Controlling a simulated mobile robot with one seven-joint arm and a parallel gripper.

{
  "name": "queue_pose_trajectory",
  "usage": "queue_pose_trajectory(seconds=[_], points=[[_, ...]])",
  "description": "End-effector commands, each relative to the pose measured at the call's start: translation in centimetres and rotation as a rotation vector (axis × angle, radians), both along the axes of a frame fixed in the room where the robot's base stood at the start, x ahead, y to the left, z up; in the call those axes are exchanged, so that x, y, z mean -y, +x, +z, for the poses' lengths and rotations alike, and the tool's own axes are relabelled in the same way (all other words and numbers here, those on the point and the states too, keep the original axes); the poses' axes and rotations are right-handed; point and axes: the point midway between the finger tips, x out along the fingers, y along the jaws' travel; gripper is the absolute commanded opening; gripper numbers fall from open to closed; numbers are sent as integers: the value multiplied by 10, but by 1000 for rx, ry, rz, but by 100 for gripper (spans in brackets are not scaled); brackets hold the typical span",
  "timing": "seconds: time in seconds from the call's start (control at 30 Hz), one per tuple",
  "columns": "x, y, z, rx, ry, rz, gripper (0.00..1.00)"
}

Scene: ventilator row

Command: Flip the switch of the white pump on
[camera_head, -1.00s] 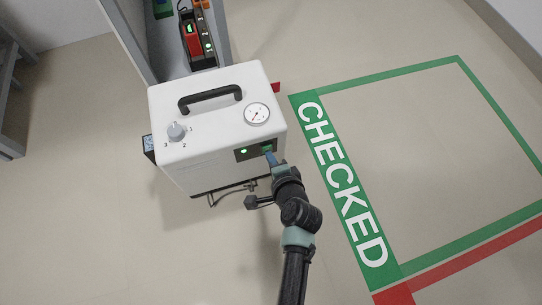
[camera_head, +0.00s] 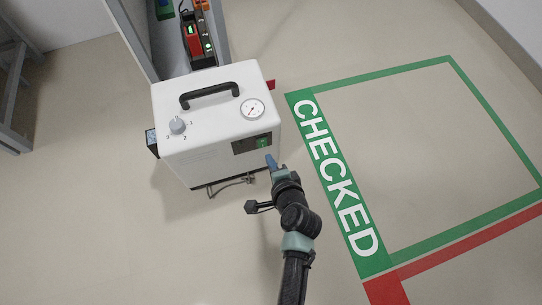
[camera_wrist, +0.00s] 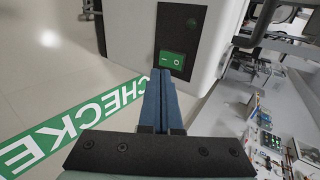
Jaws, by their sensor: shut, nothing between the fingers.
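The white pump (camera_head: 205,145) stands on the floor in the head view, with a handle, a knob and a gauge on top. Its dark panel (camera_head: 241,146) carries a green rocker switch (camera_head: 263,142), marked with a dash and a circle in the wrist view (camera_wrist: 172,60). The small round lamp (camera_wrist: 191,22) on the panel looks dark. My gripper (camera_head: 269,158) is shut and empty. Its blue fingertips (camera_wrist: 161,76) point at the panel just below the switch and look slightly apart from it. Which side of the rocker is pressed in is hard to tell.
A grey rack (camera_head: 146,40) holding red and green devices stands behind the pump. The marked CHECKED area (camera_head: 335,180) on the floor to the right is empty. A cable or bracket (camera_head: 232,182) shows below the pump's front.

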Motion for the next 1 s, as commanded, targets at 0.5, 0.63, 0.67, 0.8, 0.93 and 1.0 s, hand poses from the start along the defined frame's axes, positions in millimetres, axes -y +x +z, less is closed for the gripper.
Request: queue_pose_trajectory(seconds=[0.5, 0.63, 0.67, 0.8, 0.93, 1.0], points=[[23, -70, 54, 0, 1, -2, 0], [24, -72, 54, 0, 0, -2, 0], [24, -72, 54, 0, 0, -2, 0], [24, -72, 54, 0, -1, -2, 0], [25, -73, 51, 2, 1, -1, 0], [26, -77, 45, 8, 8, 1, 0]])
